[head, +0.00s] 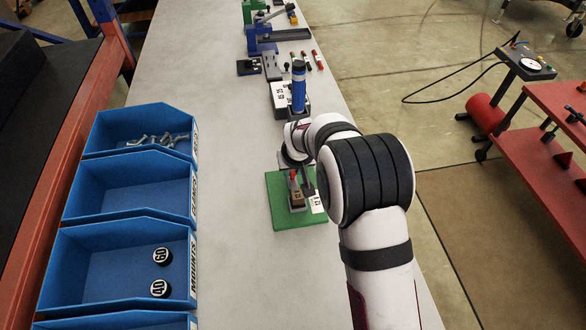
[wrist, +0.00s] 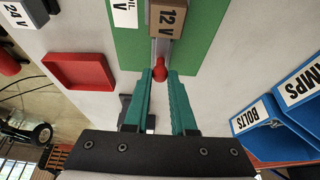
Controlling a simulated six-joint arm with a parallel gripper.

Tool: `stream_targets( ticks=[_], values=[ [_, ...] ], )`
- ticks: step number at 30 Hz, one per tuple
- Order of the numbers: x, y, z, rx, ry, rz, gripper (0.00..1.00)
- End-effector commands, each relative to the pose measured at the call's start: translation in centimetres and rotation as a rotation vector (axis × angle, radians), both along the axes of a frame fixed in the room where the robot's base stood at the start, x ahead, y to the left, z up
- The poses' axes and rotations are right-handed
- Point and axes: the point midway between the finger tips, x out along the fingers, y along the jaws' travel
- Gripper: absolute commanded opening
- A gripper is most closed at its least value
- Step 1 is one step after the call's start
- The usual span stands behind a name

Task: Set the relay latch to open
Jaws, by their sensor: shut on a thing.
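A green board (head: 282,214) lies on the bench, and it also shows in the wrist view (wrist: 128,45). On it stands a tan block marked 12 V (wrist: 171,20), with a grey metal lever (wrist: 160,48) reaching from it toward my gripper. The lever ends in a round red knob (wrist: 159,64), also seen in the head view (head: 293,175). My gripper (wrist: 160,76) has its teal fingers on either side of the red knob and is shut on it. Which setting the latch is in, I cannot tell. A white label partly shows beside the block.
Blue bins (head: 118,240) stand left on the bench; one holds two black caps. A blue cylinder (head: 299,88) stands behind the board. In the wrist view, a red tray (wrist: 78,86) and a 24 V block (wrist: 24,12) lie left. The bench between bins and board is clear.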

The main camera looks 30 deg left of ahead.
Motion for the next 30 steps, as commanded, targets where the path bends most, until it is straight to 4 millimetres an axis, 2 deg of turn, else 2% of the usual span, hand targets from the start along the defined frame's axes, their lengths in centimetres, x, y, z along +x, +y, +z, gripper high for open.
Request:
stream_targets(
  ticks=[26, 30],
  values=[
    [-0.08, 0.01, 0.03, 0.000, 0.002, -0.001, 0.00],
    [0.72, 0.80, -0.01, 0.001, 0.001, -0.001, 0.00]
  ],
)
